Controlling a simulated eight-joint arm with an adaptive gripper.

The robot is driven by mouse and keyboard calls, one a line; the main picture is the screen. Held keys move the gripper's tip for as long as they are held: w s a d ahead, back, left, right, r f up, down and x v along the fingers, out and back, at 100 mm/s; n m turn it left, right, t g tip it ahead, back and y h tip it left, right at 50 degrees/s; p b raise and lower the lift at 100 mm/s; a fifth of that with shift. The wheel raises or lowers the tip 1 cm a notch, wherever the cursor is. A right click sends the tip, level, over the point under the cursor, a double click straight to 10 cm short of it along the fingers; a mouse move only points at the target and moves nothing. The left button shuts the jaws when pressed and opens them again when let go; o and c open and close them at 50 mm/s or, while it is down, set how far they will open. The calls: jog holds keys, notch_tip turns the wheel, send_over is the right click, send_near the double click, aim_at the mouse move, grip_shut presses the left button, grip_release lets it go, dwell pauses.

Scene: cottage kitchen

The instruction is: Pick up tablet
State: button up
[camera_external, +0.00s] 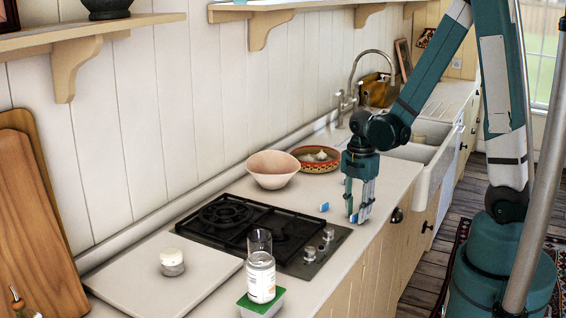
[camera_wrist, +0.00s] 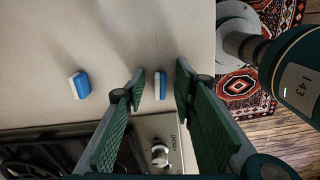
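Two small blue-and-white blocks that look like dishwasher tablets lie on the pale countertop. One tablet (camera_wrist: 160,86) is seen between my gripper's fingers in the wrist view, with a gap on each side. It shows partly in the external view as a blue patch (camera_external: 364,211) by the fingertips. The other tablet (camera_wrist: 79,85) lies to the left in the wrist view, and left of my gripper in the external view (camera_external: 324,207). My gripper (camera_external: 357,213) points down, open, with its fingertips low near the counter. I cannot tell whether they touch it.
A black gas hob (camera_external: 262,232) with metal knobs (camera_external: 309,253) is close by. A pink bowl (camera_external: 272,169) and a patterned dish (camera_external: 316,159) stand behind. The counter's front edge is close to my gripper. A white sink (camera_external: 430,152) is farther back.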

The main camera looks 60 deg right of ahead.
dwell(0.4)
jog(key=c, duration=0.7)
jog(key=shift+c, duration=0.2)
jog(key=shift+r, duration=0.2)
notch_tip(320, 180, up, 10)
jog(key=p, duration=0.1)
jog(key=shift+f, duration=0.2)
dwell(0.8)
